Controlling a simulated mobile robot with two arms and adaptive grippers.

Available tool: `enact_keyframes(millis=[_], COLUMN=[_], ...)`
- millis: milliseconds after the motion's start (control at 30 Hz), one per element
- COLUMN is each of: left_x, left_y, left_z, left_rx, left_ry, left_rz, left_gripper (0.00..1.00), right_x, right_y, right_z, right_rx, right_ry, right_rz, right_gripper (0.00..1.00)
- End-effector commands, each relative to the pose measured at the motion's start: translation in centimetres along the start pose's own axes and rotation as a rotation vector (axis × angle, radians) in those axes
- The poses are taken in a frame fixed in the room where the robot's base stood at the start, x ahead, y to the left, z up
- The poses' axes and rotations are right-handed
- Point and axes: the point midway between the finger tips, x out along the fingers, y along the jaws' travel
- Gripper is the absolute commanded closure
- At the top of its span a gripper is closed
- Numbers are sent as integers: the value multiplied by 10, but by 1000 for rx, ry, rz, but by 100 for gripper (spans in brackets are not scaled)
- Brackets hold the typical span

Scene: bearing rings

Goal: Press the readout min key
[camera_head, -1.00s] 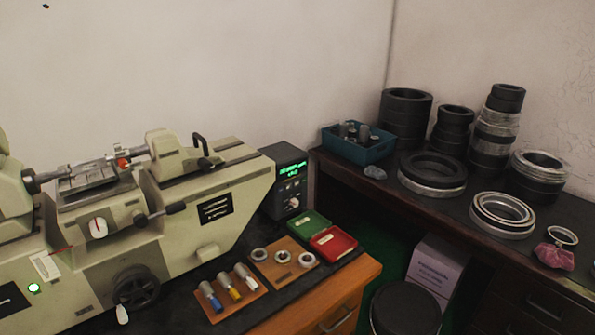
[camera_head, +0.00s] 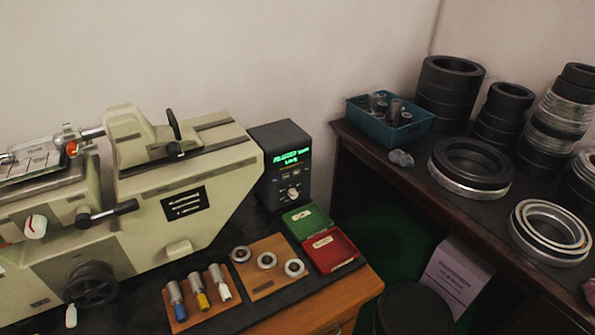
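The readout (camera_head: 281,165) is a dark box with a lit green display (camera_head: 290,157), standing at the right end of the beige measuring machine (camera_head: 190,185). A row of small keys (camera_head: 287,176) sits under the display, with a light round knob (camera_head: 293,194) below them. The key labels are too small to read, so I cannot tell which one is min. Neither of my grippers shows in the head view.
In front of the readout lie a green tray (camera_head: 304,214), a red tray (camera_head: 335,262), a board with several rings (camera_head: 280,284) and a board with coloured plugs (camera_head: 183,319). A dark bench (camera_head: 400,182) at right carries a blue bin (camera_head: 368,126) and stacked bearing rings (camera_head: 449,95).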

Motion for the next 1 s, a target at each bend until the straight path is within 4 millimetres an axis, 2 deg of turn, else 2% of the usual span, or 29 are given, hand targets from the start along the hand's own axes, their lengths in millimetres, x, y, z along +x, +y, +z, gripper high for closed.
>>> enact_keyframes(millis=[133, 333, 500, 567, 600, 1000], left_x=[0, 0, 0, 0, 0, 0], left_y=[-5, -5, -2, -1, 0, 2], left_z=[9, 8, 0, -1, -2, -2], left_rx=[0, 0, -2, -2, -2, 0], left_ry=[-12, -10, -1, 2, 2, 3], left_rz=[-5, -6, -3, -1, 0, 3], left_gripper=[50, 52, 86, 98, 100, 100], right_x=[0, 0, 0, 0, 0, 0], right_y=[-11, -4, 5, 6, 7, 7], right_z=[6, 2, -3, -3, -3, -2], right_rx=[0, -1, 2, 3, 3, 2], right_ry=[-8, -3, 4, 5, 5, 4], right_rz=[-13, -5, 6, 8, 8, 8], right_gripper=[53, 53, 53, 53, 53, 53])
